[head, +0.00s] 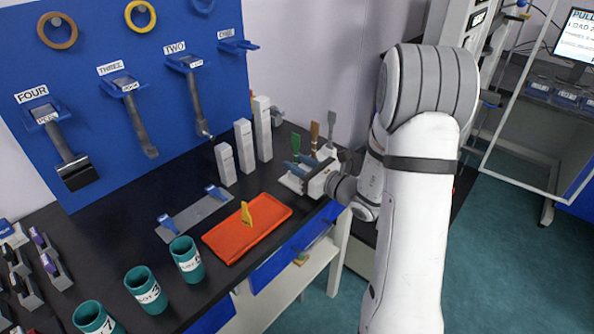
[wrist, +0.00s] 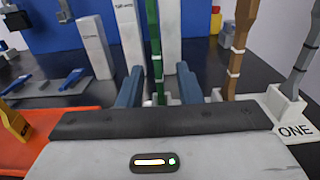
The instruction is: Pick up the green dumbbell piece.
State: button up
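The green dumbbell piece (head: 295,143) stands upright in a white holder at the back right of the black bench. In the wrist view the green piece (wrist: 155,45) rises between the two blue fingers of my gripper (wrist: 158,80). The fingers are open, with a gap on each side of the piece. In the head view my gripper (head: 298,164) is low in front of the piece, and its lower end is hidden.
A brown piece (wrist: 240,45) and a grey piece (wrist: 302,60) stand upright just right of the green one. White blocks (head: 263,128) stand to the left. An orange tray (head: 240,238) with a yellow piece (head: 246,214) lies nearer the front.

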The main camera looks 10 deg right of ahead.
jog(key=shift+w+a, duration=0.35)
jog(key=shift+w, duration=0.05)
grip_shut()
